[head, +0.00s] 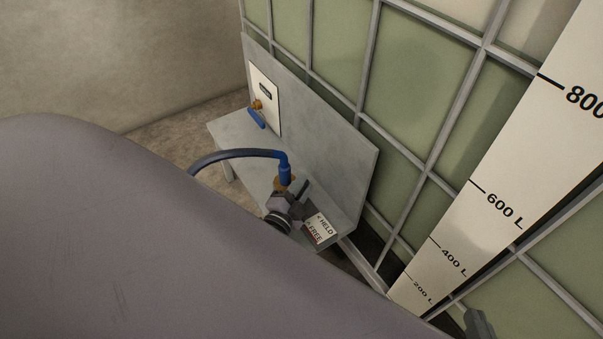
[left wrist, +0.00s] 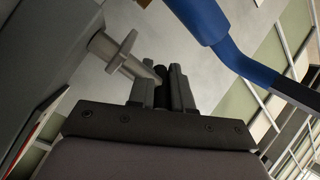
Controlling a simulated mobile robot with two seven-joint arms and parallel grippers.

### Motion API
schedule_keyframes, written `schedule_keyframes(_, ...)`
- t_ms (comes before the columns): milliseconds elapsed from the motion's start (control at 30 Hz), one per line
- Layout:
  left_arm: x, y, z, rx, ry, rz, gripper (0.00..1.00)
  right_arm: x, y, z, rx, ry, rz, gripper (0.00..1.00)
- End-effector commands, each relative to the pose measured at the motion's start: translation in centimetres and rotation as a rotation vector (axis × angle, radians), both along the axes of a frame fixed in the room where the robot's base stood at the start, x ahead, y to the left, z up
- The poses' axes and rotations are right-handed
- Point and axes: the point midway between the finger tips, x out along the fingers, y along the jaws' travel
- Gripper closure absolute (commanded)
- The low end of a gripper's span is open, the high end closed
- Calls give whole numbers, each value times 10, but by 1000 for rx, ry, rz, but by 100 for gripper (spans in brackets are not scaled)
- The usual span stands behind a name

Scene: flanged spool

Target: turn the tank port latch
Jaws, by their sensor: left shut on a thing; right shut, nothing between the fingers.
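The tank port fitting (head: 281,203) has a blue hose (head: 285,172) standing on a brass collar, beside a plate (head: 318,231) lettered HELD and FREE. In the left wrist view, a pale grey flanged spool (left wrist: 113,52) sticks out from a grey block and reaches toward my left fingers. My left gripper (left wrist: 160,90) is shut on a dark part at the spool's end, seemingly the latch handle. In the head view, the grip is small and crowded by dark parts beside the fitting. Only a tip of my right gripper (head: 478,323) shows at the lower right; it is shut and empty.
My own grey arm covers the lower left of the head view. A grey shelf and back panel (head: 330,135) carry a blue-handled valve (head: 257,117) on a white plate. The caged green tank and its litre scale (head: 500,200) stand at the right.

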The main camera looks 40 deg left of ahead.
Motion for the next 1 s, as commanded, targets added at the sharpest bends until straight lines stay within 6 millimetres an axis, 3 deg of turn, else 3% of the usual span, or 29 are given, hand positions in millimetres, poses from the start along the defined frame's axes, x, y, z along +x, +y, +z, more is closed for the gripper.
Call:
schedule_keyframes(367,-1,-1,-2,0,2,1,100,0,-1,0,-3,-1,0,100)
schedule_keyframes(400,-1,-1,-2,0,2,1,68,0,-1,0,-3,-1,0,100)
schedule_keyframes(433,-1,-1,-2,0,2,1,58,0,-1,0,-3,-1,0,100)
schedule_keyframes(467,-1,-1,-1,0,2,1,56,0,-1,0,-3,-1,-1,100)
schedule_keyframes(767,-2,-1,0,0,1,2,56,0,-1,1,-4,-1,-1,100)
schedule_keyframes(1000,-32,-5,1,-3,5,2,56,0,-7,12,-53,-16,-9,100)
